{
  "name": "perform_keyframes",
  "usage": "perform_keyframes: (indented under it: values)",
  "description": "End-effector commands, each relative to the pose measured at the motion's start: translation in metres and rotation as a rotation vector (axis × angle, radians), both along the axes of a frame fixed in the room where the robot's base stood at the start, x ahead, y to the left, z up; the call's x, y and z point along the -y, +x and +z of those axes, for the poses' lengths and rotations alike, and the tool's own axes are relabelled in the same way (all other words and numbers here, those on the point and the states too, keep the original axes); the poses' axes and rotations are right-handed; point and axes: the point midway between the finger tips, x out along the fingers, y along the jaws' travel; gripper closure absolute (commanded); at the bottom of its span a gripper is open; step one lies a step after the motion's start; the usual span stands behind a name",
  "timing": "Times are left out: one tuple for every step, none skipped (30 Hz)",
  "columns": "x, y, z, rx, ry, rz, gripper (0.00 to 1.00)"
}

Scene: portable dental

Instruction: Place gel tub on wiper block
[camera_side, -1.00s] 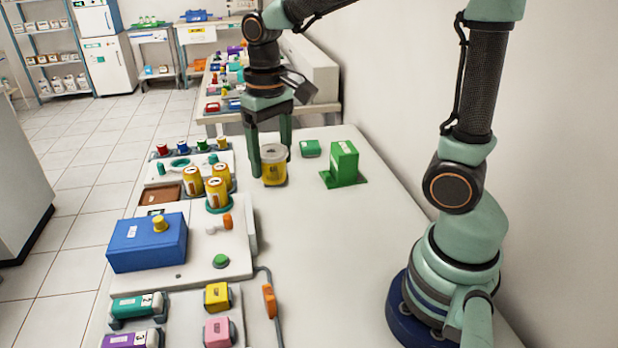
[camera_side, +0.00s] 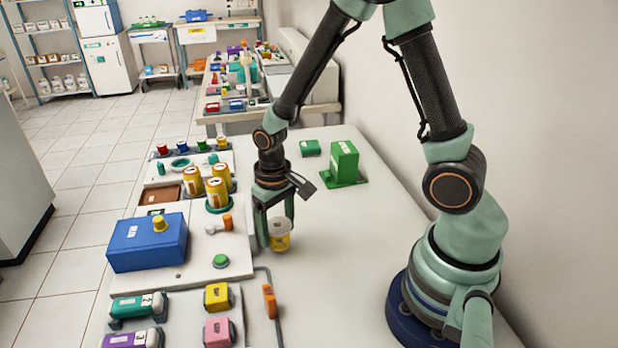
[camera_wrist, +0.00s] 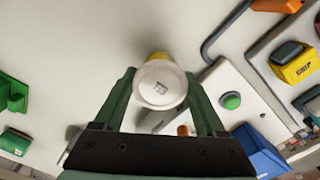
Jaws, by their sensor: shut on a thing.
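The gel tub (camera_side: 281,242) is a small yellow tub with a pale lid. My gripper (camera_side: 275,238) is shut on it, with a finger on either side, over the white table just right of the raised white panel. In the wrist view the round lid of the tub (camera_wrist: 162,86) faces the camera between the fingers of my gripper (camera_wrist: 162,100). Whether the tub's base touches the table cannot be told. I cannot tell surely which block is the wiper block; a labelled yellow block (camera_side: 217,296) stands on the front tray and also shows in the wrist view (camera_wrist: 296,66).
A blue box (camera_side: 140,247) with a yellow knob and a green button (camera_side: 220,261) are on the left panel. An orange-handled cable tool (camera_side: 270,300) lies nearer the front. A green block (camera_side: 344,162) stands behind. The table's middle is clear.

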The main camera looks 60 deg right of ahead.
Motion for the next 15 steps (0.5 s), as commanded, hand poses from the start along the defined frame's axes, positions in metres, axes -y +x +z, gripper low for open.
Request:
perform_keyframes:
  values:
    - [0.0, -0.0006, -0.0063, -0.003, 0.0, 0.0, 0.84]
    - [0.0, -0.0004, -0.0084, -0.002, 0.0, 0.0, 0.84]
    - [0.0, -0.0004, -0.0106, -0.001, 0.0, 0.0, 0.84]
    - [0.0, -0.0003, -0.0117, -0.001, 0.0, 0.0, 0.84]
    - [0.0, -0.0002, -0.0122, 0.0, 0.0, 0.0, 0.84]
    - [0.0, 0.0, -0.0124, 0.001, 0.0, 0.0, 0.84]
    - [0.0, 0.0001, -0.0123, 0.001, 0.0, 0.0, 0.84]
    - [0.0, 0.0002, -0.0121, 0.001, 0.0, 0.0, 0.84]
    - [0.0, 0.0002, -0.012, 0.001, 0.0, 0.0, 0.84]
    - [0.0, 0.0002, -0.0119, 0.001, 0.0, 0.0, 0.84]
    - [0.0, 0.0002, -0.0119, 0.001, 0.0, 0.0, 0.84]
    - [0.0, 0.0002, -0.0121, 0.001, 0.0, 0.0, 0.84]
    - [0.0, 0.0001, -0.0127, 0.001, 0.0, 0.0, 0.84]
    - [0.0, 0.0001, -0.0135, 0.001, 0.0, 0.0, 0.84]
    - [0.0, 0.0001, -0.0146, 0.001, 0.0, 0.0, 0.84]
